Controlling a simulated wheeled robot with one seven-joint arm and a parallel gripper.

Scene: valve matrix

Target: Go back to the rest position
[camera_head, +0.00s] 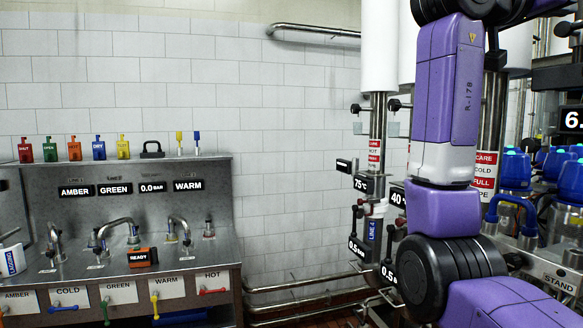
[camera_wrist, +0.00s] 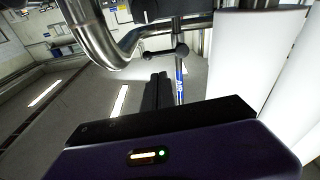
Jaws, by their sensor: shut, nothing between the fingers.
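My gripper (camera_wrist: 157,92) shows in the wrist view as two dark fingers close together, pointing away from the camera past the dark wrist housing. It is shut and holds nothing. Beside it on the right is a thin pipe with a blue label (camera_wrist: 179,88) and a black-knobbed valve handle (camera_wrist: 166,52). I cannot tell how far apart they are. In the head view my purple arm rises on the right side, in front of the pipes. My gripper is outside that view.
In the wrist view a curved steel pipe (camera_wrist: 92,35) lies at the upper left and white cylinders (camera_wrist: 250,55) stand on the right. In the head view a sink bench (camera_head: 110,272) stands at the left, and vertical pipes (camera_head: 375,150) stand left of my arm.

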